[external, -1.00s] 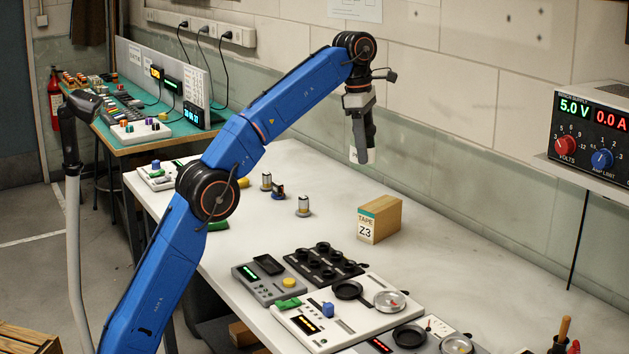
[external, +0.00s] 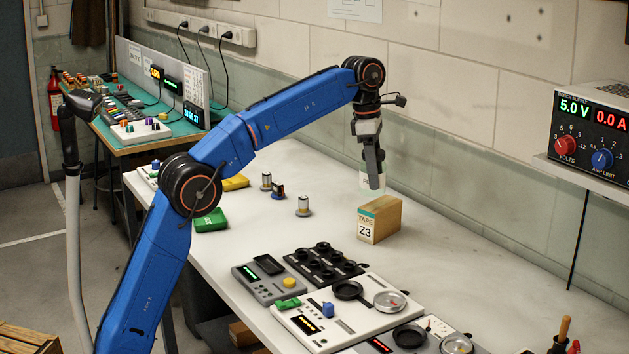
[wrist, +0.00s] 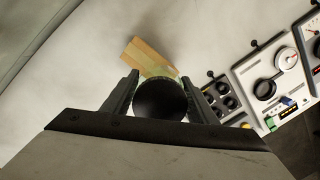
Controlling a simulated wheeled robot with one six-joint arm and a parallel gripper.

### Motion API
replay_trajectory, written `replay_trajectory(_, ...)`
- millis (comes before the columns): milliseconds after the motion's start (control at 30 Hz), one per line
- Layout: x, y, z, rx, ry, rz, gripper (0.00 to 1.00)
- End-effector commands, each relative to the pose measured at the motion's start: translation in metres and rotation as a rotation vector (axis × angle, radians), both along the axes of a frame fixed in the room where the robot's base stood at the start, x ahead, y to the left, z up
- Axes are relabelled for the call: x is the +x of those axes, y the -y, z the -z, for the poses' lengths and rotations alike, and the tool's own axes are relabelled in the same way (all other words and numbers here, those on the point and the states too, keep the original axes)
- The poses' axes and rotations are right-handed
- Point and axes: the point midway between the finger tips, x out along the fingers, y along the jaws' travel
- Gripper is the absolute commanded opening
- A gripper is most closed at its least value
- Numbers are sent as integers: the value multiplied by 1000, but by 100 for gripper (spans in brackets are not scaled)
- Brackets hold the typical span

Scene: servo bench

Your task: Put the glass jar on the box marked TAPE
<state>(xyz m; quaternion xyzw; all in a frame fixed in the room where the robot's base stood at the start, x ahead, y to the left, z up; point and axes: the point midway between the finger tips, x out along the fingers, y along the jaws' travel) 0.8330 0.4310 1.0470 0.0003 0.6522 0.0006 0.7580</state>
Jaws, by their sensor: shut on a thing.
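My gripper (external: 374,180) is shut on the glass jar (external: 364,182), which is pale with a light label and mostly hidden behind the fingers. In the wrist view the jar's dark round lid (wrist: 160,100) sits between my two fingers. The box marked TAPE (external: 383,220) is a tan cardboard box with a TAPE Z3 label, standing on the bench. In the external view the jar is held above the box, apart from it. In the wrist view the box (wrist: 150,58) shows just beyond the jar, partly covered by it.
A black holder with several round cups (external: 324,262), a grey device with a yellow button (external: 270,280) and a white panel (external: 345,315) lie in front of the box. The bench (external: 440,240) is bare right of the box.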

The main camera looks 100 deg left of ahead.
Motion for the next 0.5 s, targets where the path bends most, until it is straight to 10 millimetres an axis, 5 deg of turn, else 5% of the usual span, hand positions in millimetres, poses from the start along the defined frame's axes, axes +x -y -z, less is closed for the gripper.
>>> replay_trajectory(300, 0, 0, 31, 1, 0, -1, 27)
replay_trajectory(500, 0, 0, 35, 1, 0, 0, 27)
